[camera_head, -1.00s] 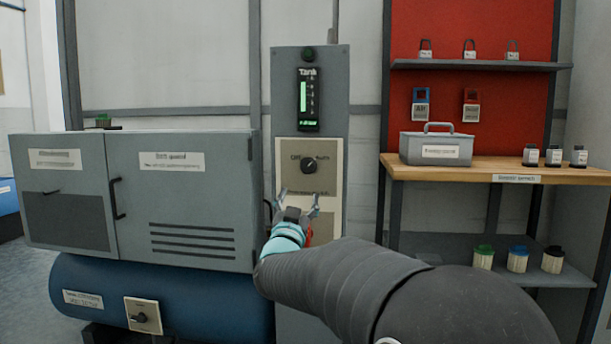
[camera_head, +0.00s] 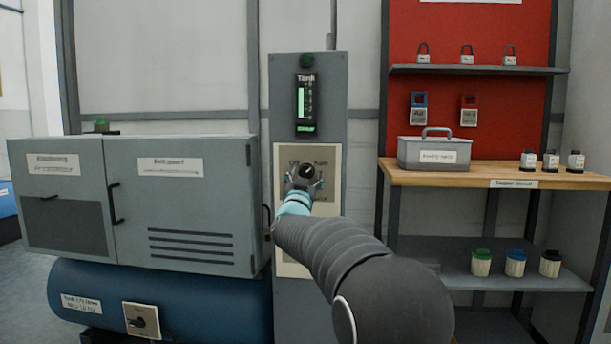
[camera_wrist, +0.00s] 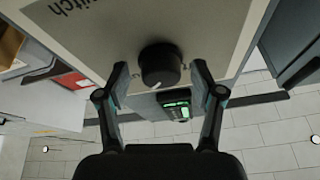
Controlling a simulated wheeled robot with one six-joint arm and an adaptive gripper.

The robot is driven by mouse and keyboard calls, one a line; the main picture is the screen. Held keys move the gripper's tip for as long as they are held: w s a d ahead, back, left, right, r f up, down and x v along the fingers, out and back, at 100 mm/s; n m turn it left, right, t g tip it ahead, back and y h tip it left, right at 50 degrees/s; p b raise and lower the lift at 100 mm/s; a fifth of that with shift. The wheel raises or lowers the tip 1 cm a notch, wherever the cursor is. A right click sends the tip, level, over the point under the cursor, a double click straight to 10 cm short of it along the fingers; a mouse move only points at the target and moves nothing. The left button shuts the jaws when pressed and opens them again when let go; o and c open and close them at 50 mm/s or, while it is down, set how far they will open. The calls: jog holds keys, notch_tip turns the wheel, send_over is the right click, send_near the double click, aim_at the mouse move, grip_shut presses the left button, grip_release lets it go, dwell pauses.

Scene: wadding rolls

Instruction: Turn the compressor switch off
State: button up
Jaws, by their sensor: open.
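The compressor switch is a round black knob (camera_wrist: 160,66) on a beige plate (camera_head: 327,160), fixed to a tall grey panel (camera_head: 262,70). In the wrist view the knob stands between my open fingers, with a finger on each side and gaps visible; a light mark shows on its rim. My gripper (camera_wrist: 161,82) is open and empty. In the head view my gripper (camera_head: 303,172) covers much of the knob, and the lettering beside it is partly hidden. A green-lit tank gauge (camera_head: 306,103) sits above the plate and also shows in the wrist view (camera_wrist: 177,108).
A grey cabinet (camera_head: 185,190) stands left of the panel above a blue tank (camera_head: 200,305) with another knob plate (camera_head: 141,320). At right are a wooden bench (camera_head: 450,177) with a grey box (camera_head: 434,153), small bottles, and a red board (camera_head: 440,95) with padlocks and tags.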

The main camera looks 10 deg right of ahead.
jog(key=c, duration=1.1)
jog(key=shift+c, duration=0.2)
jog(key=shift+n, duration=0.5)
jog(key=n+y, duration=0.2)
jog(key=n, duration=0.1)
jog(key=n+y, duration=0.1)
jog(key=n, duration=0.2)
jog(key=shift+d+r+n+t+y+b, duration=0.1)
jog(key=shift+d+n+t+y+b, duration=0.05)
jog(key=shift+n+t+y+b, duration=0.2)
jog(key=n+y, duration=0.1)
jog(key=n, duration=0.2)
jog(key=n+g+y, duration=0.1)
jog(key=n+y, duration=0.1)
jog(key=n, duration=0.2)
jog(key=shift+d+r, duration=0.1)
jog(key=n, duration=0.1)
jog(key=n+g+y, duration=0.1)
jog(key=n, duration=0.1)
jog(key=n+p, duration=0.1)
jog(key=n, duration=0.1)
jog(key=shift+r+g+y, duration=0.25)
jog(key=shift+n+g+p, duration=0.5)
jog(key=shift+n+p, duration=0.7)
jog(key=shift+n, duration=0.35)
jog(key=shift+f, duration=0.1)
